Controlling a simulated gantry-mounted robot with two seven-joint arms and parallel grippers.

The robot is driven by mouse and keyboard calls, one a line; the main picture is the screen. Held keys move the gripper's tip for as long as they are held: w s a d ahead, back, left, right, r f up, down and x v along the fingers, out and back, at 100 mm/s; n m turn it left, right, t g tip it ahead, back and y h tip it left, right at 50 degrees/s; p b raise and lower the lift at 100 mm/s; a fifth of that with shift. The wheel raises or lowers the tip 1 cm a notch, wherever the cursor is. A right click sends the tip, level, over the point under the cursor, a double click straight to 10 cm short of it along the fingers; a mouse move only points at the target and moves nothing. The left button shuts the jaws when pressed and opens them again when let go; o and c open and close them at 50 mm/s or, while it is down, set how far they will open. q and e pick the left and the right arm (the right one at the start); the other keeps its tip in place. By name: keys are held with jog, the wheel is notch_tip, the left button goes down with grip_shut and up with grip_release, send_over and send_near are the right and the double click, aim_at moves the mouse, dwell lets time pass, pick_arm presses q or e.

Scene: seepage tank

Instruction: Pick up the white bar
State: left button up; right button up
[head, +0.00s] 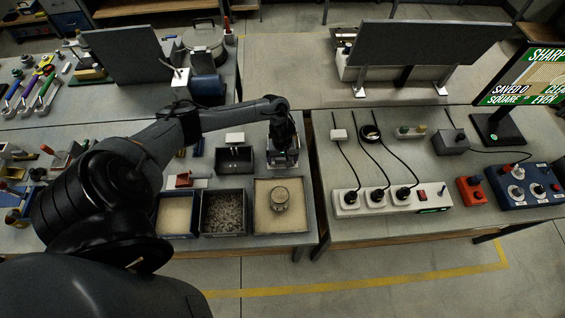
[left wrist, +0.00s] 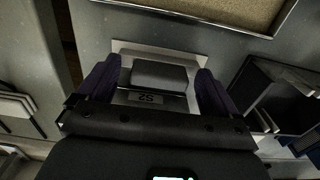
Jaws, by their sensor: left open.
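My left gripper (head: 284,157) hangs over a small pale-edged plate, right of a dark box, in the head view. In the left wrist view its two purple-tinted fingers stand apart. A pale bar (left wrist: 159,75), grey in the shadow, lies between them, and I cannot tell whether either finger touches it. The bar sits on a plate (left wrist: 146,47) with a light rim and an upside-down label. In the head view my gripper mostly hides this bar. Another small white piece (head: 235,137) shows behind the dark box. My right gripper is not in view.
A sand tray (head: 262,222) lies in front of the gripper, with a round metal piece (head: 280,196) on it. A gravel tray (head: 223,232) and the dark box (head: 234,167) are left of it. A gap parts this bench from the right one, which holds a socket strip (head: 352,209).

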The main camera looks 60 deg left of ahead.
pick_arm(q)
jog(key=c, duration=1.4)
jog(key=shift+o, duration=0.2)
jog(key=shift+r, duration=0.1)
